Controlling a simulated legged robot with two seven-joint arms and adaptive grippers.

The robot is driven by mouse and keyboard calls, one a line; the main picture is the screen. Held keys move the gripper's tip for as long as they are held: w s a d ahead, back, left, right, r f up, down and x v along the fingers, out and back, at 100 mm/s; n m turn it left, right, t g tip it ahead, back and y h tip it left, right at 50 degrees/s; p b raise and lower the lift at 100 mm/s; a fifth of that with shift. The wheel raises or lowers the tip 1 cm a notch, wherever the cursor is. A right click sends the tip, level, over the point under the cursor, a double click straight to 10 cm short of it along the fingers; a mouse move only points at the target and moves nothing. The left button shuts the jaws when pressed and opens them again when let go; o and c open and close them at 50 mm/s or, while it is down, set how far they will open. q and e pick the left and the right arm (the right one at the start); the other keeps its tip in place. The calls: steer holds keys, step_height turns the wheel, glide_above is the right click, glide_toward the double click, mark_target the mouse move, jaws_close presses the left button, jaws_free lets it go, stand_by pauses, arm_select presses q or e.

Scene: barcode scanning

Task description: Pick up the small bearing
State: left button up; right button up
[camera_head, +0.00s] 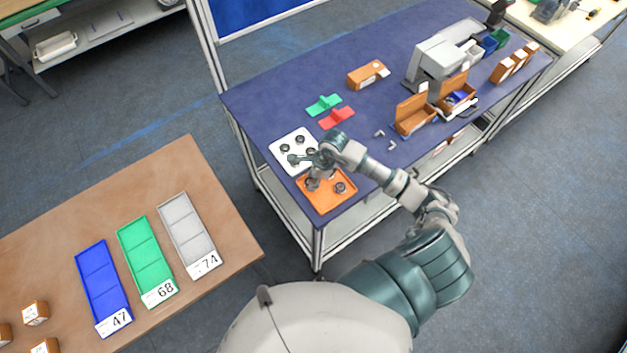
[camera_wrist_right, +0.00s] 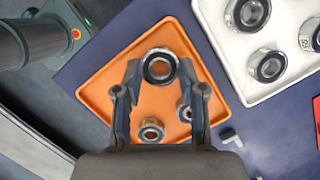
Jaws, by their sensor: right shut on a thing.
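My right gripper (camera_head: 304,172) is over the orange tray near the table's front left corner. In the right wrist view its two fingers (camera_wrist_right: 159,72) are closed around a dark-rimmed metal bearing (camera_wrist_right: 159,52) at their tips. I cannot tell whether this bearing is lifted clear of the orange tray (camera_wrist_right: 95,92). Another bearing (camera_wrist_right: 150,134) lies on the tray between the fingers' bases, and one more (camera_wrist_right: 184,112) is partly hidden by a finger. In the head view a bearing (camera_head: 340,187) shows on the tray. My left gripper is not in view.
A white tray (camera_head: 277,151) with larger-looking bearings adjoins the orange tray. Green (camera_head: 323,105) and red (camera_head: 337,118) pieces, small grey parts (camera_head: 380,134) and open brown boxes (camera_head: 413,119) stand farther along the blue table. Blue, green and grey bins (camera_head: 188,232) lie on the brown table.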

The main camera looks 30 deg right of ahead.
steer(key=shift+v, duration=1.05)
steer(key=shift+s+d+r+b, duration=0.25)
steer(key=shift+s+b, duration=0.1)
steer(key=shift+b, duration=0.1)
steer(key=s+d, duration=0.1)
steer(key=s, duration=0.1)
steer(key=s+d+b, duration=0.1)
steer(key=s, duration=0.2)
steer(key=s+d+b, duration=0.1)
steer(key=s, duration=0.2)
steer(key=shift+s+d+r, duration=0.15)
steer(key=shift+s+d, duration=0.05)
steer(key=shift+d, duration=0.1)
steer(key=s+d+r, duration=0.1)
steer(key=s, duration=0.4)
steer(key=shift+s+d, duration=0.2)
steer(key=shift+s, duration=0.2)
steer(key=shift+r, duration=0.1)
